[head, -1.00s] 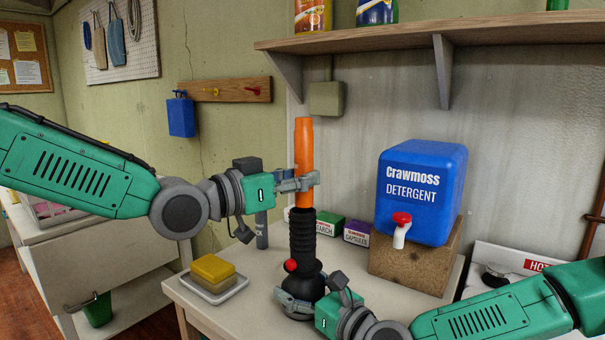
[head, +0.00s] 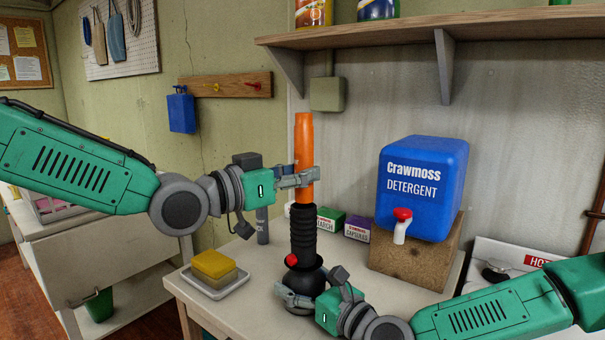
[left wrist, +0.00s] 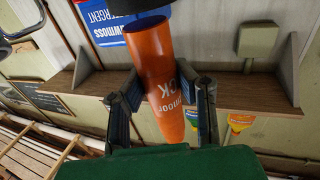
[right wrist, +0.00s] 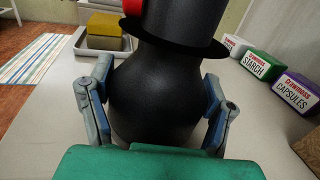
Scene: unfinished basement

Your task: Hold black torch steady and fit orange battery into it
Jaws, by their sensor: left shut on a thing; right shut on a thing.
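The black torch (head: 303,232) stands upright on the table, with a ribbed barrel, a red button and a wide rounded base. My right gripper (head: 300,297) is shut on the torch's base; the right wrist view shows its fingers on both sides of the black body (right wrist: 150,100). The orange battery (head: 304,140) is upright, directly above the torch and in line with it. My left gripper (head: 298,179) is shut on the battery's lower part. In the left wrist view the battery (left wrist: 160,75) lies between the fingers. The battery's lower end meets the torch's top; how deep it sits is hidden.
A blue detergent container (head: 422,190) with a red tap stands on a wooden block (head: 415,262) at right. Small boxes (head: 330,219) stand behind the torch. A sponge (head: 213,265) lies on a dish (head: 215,285) at left. A shelf (head: 430,35) runs above.

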